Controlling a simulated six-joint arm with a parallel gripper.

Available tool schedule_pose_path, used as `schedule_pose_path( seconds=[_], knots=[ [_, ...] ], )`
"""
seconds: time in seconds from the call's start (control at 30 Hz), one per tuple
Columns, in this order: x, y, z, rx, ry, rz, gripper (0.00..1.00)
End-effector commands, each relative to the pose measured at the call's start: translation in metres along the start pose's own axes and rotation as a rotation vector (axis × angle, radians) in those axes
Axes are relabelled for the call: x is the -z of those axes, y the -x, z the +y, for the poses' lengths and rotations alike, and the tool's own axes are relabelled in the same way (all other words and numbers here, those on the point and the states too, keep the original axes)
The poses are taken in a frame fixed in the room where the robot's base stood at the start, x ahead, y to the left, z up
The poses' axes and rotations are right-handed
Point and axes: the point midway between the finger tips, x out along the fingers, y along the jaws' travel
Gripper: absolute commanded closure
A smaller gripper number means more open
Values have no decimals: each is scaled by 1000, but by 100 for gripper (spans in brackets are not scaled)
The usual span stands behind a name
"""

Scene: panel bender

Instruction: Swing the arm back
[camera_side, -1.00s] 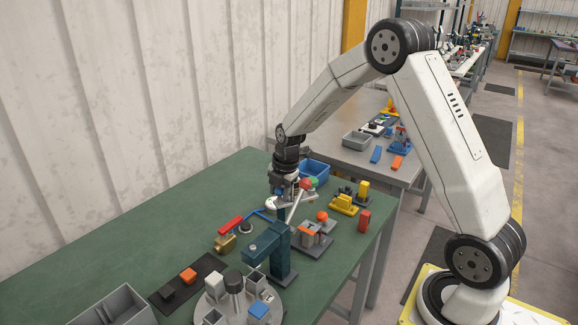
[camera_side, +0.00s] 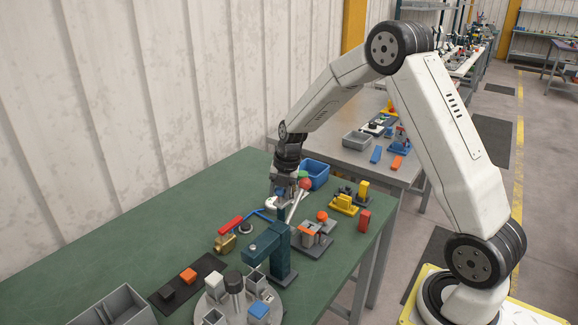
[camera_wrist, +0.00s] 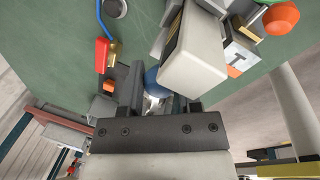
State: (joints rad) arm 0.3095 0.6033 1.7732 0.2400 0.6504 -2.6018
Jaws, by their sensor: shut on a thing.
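My gripper (camera_side: 284,184) hangs over the far end of the green bench, beside a pale bender-like fixture with a white rod (camera_side: 297,206). A red ball (camera_side: 306,184) and a green ball (camera_side: 303,174) show just right of the jaws, the green one above the red in the picture. The jaws are shut on a rounded blue thing (camera_wrist: 152,78), seen between the fingers in the wrist view. A large white block-like part (camera_wrist: 192,66) hides much of it. I cannot tell which part of the fixture the blue thing belongs to.
A dark teal post fixture (camera_side: 283,257) stands in front of the gripper. A blue bin (camera_side: 315,174) is close behind. A yellow fixture (camera_side: 343,204), red block (camera_side: 364,221), grey block fixture (camera_side: 312,241) and brass valve with red handle (camera_side: 226,241) crowd around.

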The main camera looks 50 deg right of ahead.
Motion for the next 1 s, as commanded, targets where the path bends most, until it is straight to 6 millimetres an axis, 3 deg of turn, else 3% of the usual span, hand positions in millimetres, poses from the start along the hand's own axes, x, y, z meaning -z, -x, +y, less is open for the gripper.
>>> schedule_pose_path(
  seconds=[0.73,0.77,0.8,0.87,1.0],
  knots=[
    [-1,1,1,-2,67,10,100],
    [-1,1,1,-2,67,10,50],
    [-1,1,1,-2,67,10,38],
    [-1,1,0,-1,66,10,23],
    [0,0,0,-1,65,11,23]
  ],
)
